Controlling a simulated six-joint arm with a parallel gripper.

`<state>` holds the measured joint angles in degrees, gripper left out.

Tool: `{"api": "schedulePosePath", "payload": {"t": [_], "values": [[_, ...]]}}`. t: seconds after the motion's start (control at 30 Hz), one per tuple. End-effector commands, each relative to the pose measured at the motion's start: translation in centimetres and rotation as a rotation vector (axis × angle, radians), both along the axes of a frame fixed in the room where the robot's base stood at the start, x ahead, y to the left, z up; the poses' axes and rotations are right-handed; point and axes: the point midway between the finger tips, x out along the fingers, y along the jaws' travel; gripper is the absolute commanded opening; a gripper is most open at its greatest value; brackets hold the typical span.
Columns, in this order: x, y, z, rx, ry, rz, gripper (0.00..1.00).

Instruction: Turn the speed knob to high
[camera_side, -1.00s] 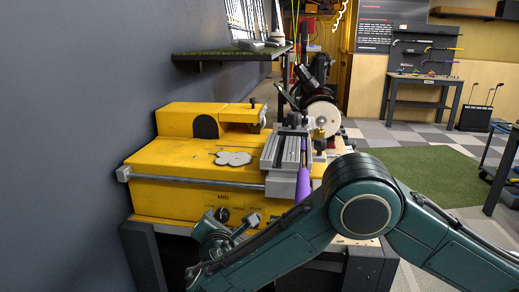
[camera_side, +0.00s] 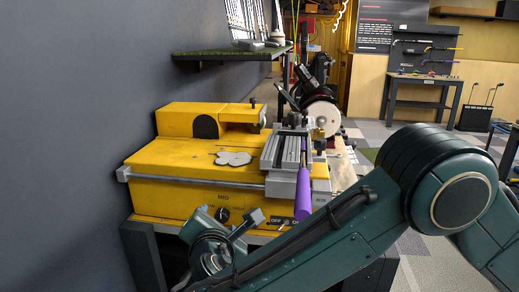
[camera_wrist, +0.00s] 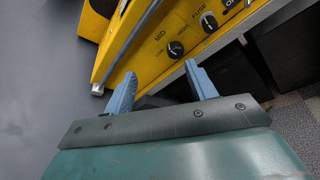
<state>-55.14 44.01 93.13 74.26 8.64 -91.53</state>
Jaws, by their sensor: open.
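The speed knob (camera_wrist: 176,49) is a round black dial on the yellow machine's front panel, with MID, LOW and HIGH lettering around it. In the side view the knob (camera_side: 222,214) shows between the finger ends, below the word MID. Its pointer direction is too small to tell. My gripper (camera_wrist: 160,72) is open and empty, its two blue-grey fingers spread wide. In the wrist view the knob lies beyond the fingertips, slightly nearer the right one, with no visible contact. My gripper (camera_side: 230,213) is in front of the panel in the side view.
A fuse cap (camera_wrist: 208,22) and an OFF/ON switch (camera_side: 284,224) sit right of the knob on the same panel. A silver rail (camera_side: 195,181) runs above the panel. A purple club grip (camera_side: 303,195) sticks out from the vise (camera_side: 286,150). A grey wall stands at left.

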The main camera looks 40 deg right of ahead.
Motion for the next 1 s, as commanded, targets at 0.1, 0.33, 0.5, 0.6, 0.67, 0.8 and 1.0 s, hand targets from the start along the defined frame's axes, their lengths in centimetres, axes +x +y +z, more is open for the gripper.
{"api": "schedulePosePath", "payload": {"t": [0.1, 0.33, 0.5, 0.6, 0.67, 0.8, 1.0], "values": [[0.0, 0.0, 1.8, 0.004, -0.002, -0.001, 0.56], [0.0, 0.0, 5.1, 0.004, -0.002, 0.000, 0.56], [0.0, 0.0, 7.4, 0.004, -0.001, -0.001, 0.56], [0.0, 0.0, 8.9, 0.004, -0.003, -0.001, 0.56], [0.0, 0.0, 9.7, 0.005, -0.003, 0.000, 0.56], [0.0, 0.0, 11.6, 0.004, -0.001, -0.001, 0.56], [0.3, -1.7, 13.4, 0.076, -0.001, -0.025, 0.56]]}}
